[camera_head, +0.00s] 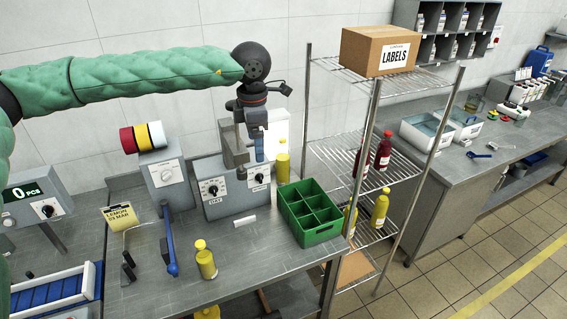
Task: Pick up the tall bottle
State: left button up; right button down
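A tall yellow bottle (283,162) stands upright on the bench behind the green crate, next to the grey control box. A second yellow bottle (206,260) stands near the bench's front edge. My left gripper (250,167) hangs downward above the control box, left of the tall bottle and apart from it. Its fingers look spread, with nothing visible between them. My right gripper is out of view.
A green divided crate (310,212) sits right of the control box (231,187). A wire rack (410,170) with red and yellow bottles and a LABELS carton (380,50) stands further right.

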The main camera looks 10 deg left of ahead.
aim_at(282, 155)
jog(key=i, duration=1.4)
